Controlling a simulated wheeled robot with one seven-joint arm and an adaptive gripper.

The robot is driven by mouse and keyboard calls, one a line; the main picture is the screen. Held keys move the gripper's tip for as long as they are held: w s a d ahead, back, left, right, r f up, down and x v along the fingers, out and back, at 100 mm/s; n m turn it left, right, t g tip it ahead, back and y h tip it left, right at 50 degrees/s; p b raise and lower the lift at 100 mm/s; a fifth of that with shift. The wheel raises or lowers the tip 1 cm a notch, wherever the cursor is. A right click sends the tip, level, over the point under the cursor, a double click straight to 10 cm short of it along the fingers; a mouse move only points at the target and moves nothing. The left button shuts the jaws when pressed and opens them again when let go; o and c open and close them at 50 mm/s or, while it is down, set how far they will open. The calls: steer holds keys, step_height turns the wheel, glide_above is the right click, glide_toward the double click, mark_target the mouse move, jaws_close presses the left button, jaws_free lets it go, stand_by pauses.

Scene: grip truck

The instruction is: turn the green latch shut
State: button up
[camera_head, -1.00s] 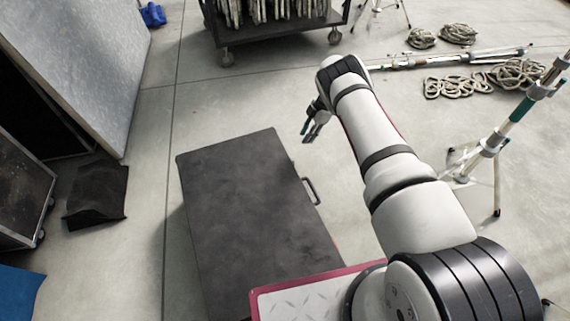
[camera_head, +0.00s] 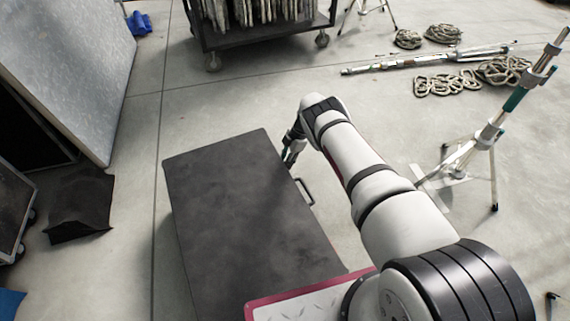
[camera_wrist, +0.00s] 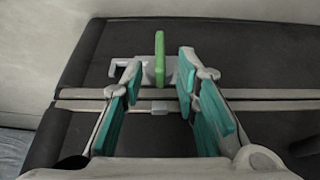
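The green latch (camera_wrist: 159,57) is a narrow green lever on a grey metal mount (camera_wrist: 150,76) on the side of the dark case (camera_wrist: 255,70). It points up in the wrist view. My gripper (camera_wrist: 158,80) is open, with teal-padded fingers on either side of the lever's line. The lever shows in the gap at or just beyond the fingertips; I cannot tell how deep it sits, and no contact is visible. In the head view my gripper (camera_head: 290,152) is at the right edge of the case (camera_head: 230,210), and the latch is hidden there.
A handle (camera_head: 305,191) sticks out from the case's right side, close to my gripper. A tripod stand (camera_head: 490,140) stands at the right. Ropes (camera_head: 445,84) and a wheeled cart (camera_head: 262,35) are farther back. Floor right of the case is open.

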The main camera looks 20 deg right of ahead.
steer(key=shift+f, duration=0.15)
jaws_close()
steer(key=shift+s+t+p, duration=0.15)
steer(key=shift+t+p, duration=0.15)
steer(key=shift+p, duration=0.3)
steer(key=shift+s+d+f+n+t+y+p, duration=0.1)
steer(key=shift+s+f+n+t+y+p, duration=0.2)
steer(key=shift+t+p, duration=1.1)
steer(key=shift+s+d+f+n+t+y+p, duration=0.1)
steer(key=shift+s+n+t+y+p, duration=0.3)
steer(key=shift+t+p, duration=0.95)
steer(key=shift+s+f+n+t+y+p, duration=0.2)
steer(key=shift+s+t+p, duration=0.55)
steer(key=shift+p, duration=1.1)
steer(key=shift+w+t, duration=0.25)
steer(key=shift+t, duration=0.15)
